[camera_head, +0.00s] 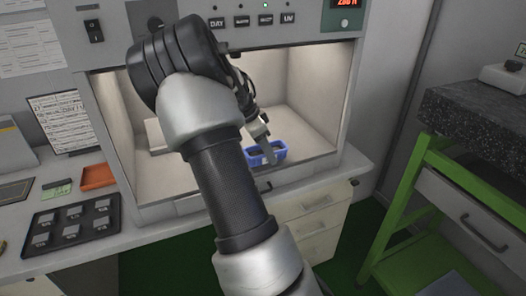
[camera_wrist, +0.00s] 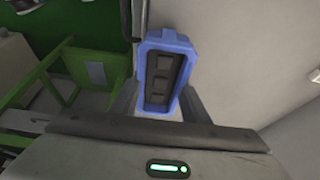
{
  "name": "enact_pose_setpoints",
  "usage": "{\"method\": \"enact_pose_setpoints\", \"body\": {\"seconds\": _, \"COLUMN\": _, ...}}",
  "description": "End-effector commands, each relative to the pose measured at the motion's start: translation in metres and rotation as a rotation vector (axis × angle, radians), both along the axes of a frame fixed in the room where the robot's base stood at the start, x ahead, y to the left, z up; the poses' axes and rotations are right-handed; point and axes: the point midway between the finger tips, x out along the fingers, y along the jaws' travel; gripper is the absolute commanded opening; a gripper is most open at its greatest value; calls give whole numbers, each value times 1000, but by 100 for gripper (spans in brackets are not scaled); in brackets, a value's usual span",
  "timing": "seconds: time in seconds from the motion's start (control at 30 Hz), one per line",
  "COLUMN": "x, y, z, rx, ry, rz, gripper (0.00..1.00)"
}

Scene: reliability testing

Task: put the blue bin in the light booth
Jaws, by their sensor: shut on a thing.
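The blue bin (camera_head: 281,153) is in the right part of the light booth's opening, close to the booth's front edge. I cannot tell whether it touches the booth floor. The light booth (camera_head: 309,118) is a lit, pale box with a row of buttons above its opening. My gripper (camera_head: 267,151) is shut on the bin. In the wrist view the bin (camera_wrist: 142,75) sits between the two fingers (camera_wrist: 160,104), with several dark pieces inside it. My arm hides the left middle of the booth.
A dark tray (camera_head: 55,243) with several grey blocks and an orange tray (camera_head: 98,177) lie on the bench left of the booth. A green-framed stand (camera_head: 398,205) with a dark stone top is at the right. A pale panel (camera_head: 156,136) stands inside the booth at left.

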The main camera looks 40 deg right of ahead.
Motion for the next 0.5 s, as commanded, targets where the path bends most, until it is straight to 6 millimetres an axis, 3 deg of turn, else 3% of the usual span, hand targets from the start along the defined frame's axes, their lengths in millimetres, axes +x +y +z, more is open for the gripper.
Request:
{"method": "enact_pose_setpoints", "body": {"seconds": 0.17, "x": 29, "y": -8, "z": -1, "rx": -2, "ry": 0, "rz": 1, "gripper": 14}}
{"method": "enact_pose_setpoints", "body": {"seconds": 0.27, "x": 26, "y": -6, "z": -15, "rx": -1, "ry": 1, "rz": 1, "gripper": 14}}
{"method": "enact_pose_setpoints", "body": {"seconds": 0.5, "x": 26, "y": -6, "z": -15, "rx": -1, "ry": 0, "rz": 1, "gripper": 14}}
